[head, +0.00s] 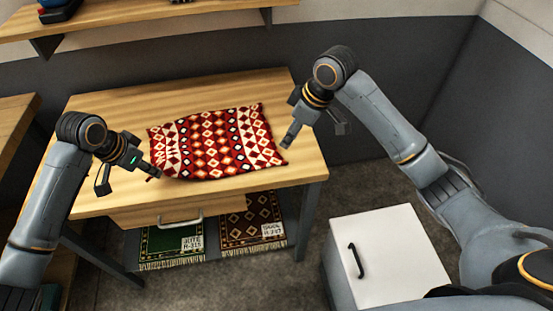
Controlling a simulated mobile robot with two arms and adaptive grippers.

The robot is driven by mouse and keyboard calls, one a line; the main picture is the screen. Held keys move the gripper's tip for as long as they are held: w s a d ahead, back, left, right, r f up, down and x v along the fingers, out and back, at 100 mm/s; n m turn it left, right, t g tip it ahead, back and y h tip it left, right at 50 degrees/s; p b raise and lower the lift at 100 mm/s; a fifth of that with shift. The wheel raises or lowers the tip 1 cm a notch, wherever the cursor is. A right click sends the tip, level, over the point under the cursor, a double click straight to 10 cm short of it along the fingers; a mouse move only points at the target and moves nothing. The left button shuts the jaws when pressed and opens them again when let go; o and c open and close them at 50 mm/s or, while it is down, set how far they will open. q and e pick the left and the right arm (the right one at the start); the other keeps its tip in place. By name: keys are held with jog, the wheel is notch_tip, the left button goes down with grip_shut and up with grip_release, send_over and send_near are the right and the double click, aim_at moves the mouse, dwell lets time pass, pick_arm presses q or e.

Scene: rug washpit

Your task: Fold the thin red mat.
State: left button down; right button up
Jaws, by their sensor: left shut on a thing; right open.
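The thin red mat (215,143) lies spread on the wooden table (110,108) in the head view. It has a red, white and black diamond pattern. My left gripper (153,174) is shut on the mat's near left corner, which looks slightly lifted. My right gripper (288,143) is open and empty near the mat's right edge, apart from the cloth or just above it; the exact gap is hard to tell.
Below the tabletop is a drawer with a metal handle (180,217). A green rug (165,243) and a brown rug (250,222) with labels lie on the lower shelf. A white cabinet (400,250) stands at the right. A wall shelf (140,14) hangs above. The table's left part is clear.

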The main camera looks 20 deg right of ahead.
aim_at(275, 161)
jog(key=shift+s+x, duration=0.15)
jog(key=shift+x, duration=2.4)
jog(key=shift+s+x, duration=0.15)
jog(key=shift+x, duration=2.35)
jog(key=shift+d+f, duration=0.15)
jog(key=shift+f, duration=0.1)
jog(key=shift+c, duration=0.2)
jog(key=c, duration=0.8)
jog(key=shift+r, duration=2.5)
grip_shut()
